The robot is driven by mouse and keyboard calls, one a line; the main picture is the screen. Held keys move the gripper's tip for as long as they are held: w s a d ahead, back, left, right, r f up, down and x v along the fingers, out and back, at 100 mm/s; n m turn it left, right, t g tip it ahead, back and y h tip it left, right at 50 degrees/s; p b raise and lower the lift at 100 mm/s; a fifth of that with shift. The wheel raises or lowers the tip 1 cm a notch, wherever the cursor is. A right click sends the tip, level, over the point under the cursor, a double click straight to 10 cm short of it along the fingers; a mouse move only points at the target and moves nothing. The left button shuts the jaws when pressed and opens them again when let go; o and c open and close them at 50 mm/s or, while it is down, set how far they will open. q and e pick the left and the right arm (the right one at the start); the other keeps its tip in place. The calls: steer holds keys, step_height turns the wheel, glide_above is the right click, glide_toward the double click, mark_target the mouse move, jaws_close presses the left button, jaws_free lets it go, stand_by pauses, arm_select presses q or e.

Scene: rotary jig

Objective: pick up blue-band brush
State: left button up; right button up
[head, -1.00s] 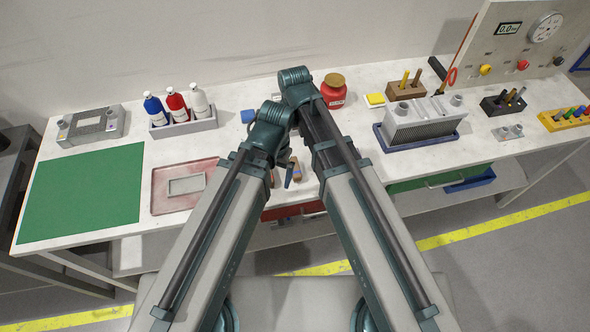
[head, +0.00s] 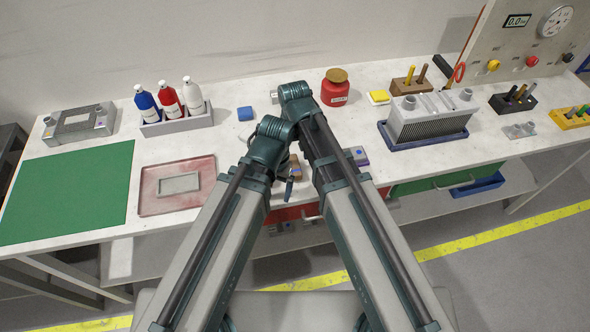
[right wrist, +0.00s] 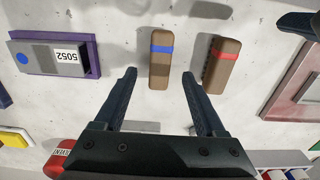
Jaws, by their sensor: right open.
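The blue-band brush (right wrist: 161,58) is a brown block with a blue band across it, lying on the pale bench. My right gripper (right wrist: 159,75) is open and empty. In the right wrist view its fingertips show on either side of the brush's lower end, apart from it. How high the fingers are above the bench I cannot tell. In the head view my arms hide most of this spot; a brown brush (head: 295,167) shows partly between them. A dark part, perhaps of my left gripper, shows at the top right of the wrist view; its jaws cannot be made out.
A red-band brush (right wrist: 221,62) lies just right of the blue-band one. A grey block labelled 5052 (right wrist: 52,58) sits in a purple holder at left. A pink tray (head: 150,206), a red jar (head: 335,93) and a bottle rack (head: 180,125) stand around. Bench between is clear.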

mark_target(294, 163)
arm_select(q)
step_height(294, 163, down, 4)
steer(key=b, duration=0.3)
steer(key=shift+f+b, duration=0.2)
steer(key=shift+b, duration=0.2)
arm_select(e)
step_height(294, 163, down, 4)
steer(key=shift+f, duration=0.25)
steer(key=shift+r, duration=0.1)
arm_select(q)
steer(key=shift+r, duration=0.1)
arm_select(e)
jaws_close()
